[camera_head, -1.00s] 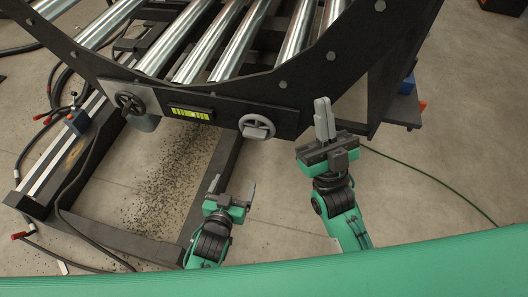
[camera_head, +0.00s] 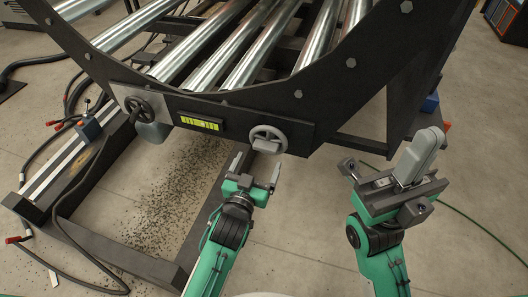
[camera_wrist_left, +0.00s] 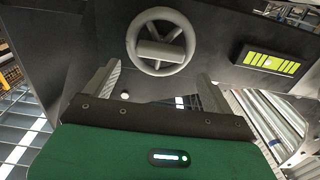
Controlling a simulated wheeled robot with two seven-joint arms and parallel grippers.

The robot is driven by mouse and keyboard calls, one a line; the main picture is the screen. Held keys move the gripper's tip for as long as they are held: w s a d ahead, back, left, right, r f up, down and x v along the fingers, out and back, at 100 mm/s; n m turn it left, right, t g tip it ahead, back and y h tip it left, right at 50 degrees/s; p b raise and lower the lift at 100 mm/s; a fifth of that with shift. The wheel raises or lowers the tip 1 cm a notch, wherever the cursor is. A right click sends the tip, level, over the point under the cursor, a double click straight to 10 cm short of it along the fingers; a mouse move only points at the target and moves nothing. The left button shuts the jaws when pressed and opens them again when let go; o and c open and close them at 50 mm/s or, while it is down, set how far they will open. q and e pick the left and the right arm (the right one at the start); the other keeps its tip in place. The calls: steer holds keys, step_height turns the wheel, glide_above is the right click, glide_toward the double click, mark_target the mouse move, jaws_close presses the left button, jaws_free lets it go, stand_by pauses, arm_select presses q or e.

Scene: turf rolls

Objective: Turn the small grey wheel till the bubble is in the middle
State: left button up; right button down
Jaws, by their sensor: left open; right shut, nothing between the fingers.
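The small grey wheel (camera_head: 267,138) is on the dark front plate of the roller frame, right of the level. In the left wrist view the wheel (camera_wrist_left: 161,41) is just beyond my fingertips. My left gripper (camera_head: 256,168) is open and empty below the wheel, its fingers (camera_wrist_left: 155,88) spread wider than the rim and apart from it. The yellow-green level (camera_head: 199,123) also shows in the wrist view (camera_wrist_left: 270,63), with a pale spot near its middle; its exact centring is hard to tell. My right gripper (camera_head: 424,150) is shut and empty, off to the right.
A black handwheel (camera_head: 138,107) is on the same plate, left of the level. Shiny rollers (camera_head: 215,50) lie above the plate. A blue block (camera_head: 88,126) on a rail, cables and dark crumbs (camera_head: 185,185) are at left. Bare floor lies right of my left arm.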

mark_target(264, 149)
arm_select(q)
steer(key=shift+b+x, duration=0.8)
steer(key=shift+x, duration=2.15)
steer(key=shift+c, duration=0.2)
steer(key=c, duration=0.9)
